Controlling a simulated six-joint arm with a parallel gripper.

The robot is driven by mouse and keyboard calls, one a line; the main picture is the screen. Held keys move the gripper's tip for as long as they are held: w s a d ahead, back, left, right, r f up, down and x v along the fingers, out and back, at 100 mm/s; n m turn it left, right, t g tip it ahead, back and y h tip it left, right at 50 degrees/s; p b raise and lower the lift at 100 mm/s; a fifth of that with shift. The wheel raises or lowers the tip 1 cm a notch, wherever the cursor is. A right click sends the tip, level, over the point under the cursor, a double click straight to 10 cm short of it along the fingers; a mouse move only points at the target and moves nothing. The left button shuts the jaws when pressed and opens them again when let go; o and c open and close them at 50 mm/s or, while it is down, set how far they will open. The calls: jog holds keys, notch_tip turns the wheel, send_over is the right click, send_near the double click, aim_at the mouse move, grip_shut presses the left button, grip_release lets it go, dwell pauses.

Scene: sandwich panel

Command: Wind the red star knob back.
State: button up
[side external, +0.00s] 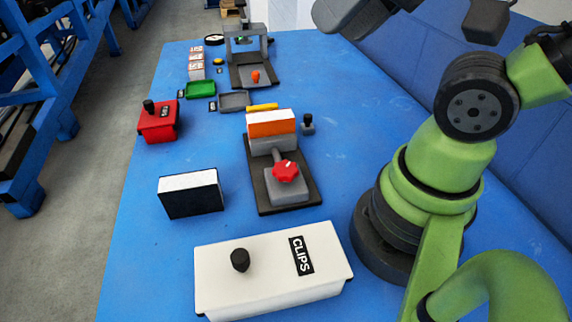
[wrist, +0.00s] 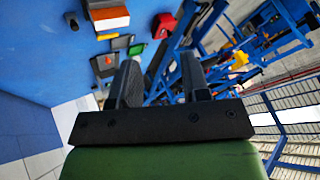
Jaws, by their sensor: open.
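The red star knob (side external: 286,171) sits on the front of a grey block on a dark base plate (side external: 270,203), in the middle of the blue table. A grey rod runs from the knob back to a grey jaw. The knob is not visible in the wrist view. My gripper (wrist: 158,82) is open and empty, well away from the knob. Its fingertips cannot be made out in the side view.
A white CLIPS box (side external: 272,268) with a black knob lies in front. A black-and-white block (side external: 191,194) stands left of the base plate. A red box (side external: 158,122), green tray (side external: 201,90) and grey tray (side external: 234,101) lie farther back.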

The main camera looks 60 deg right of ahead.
jog(key=o, duration=0.6)
jog(key=shift+w+f, duration=0.2)
jog(key=shift+w, duration=0.1)
jog(key=m+g+h, duration=0.2)
jog(key=m+g, duration=0.5)
jog(key=m, duration=0.2)
send_over(285, 168)
notch_tip(285, 168, down, 15)
jog(key=shift+f, duration=5.25)
jog(key=c, duration=0.9)
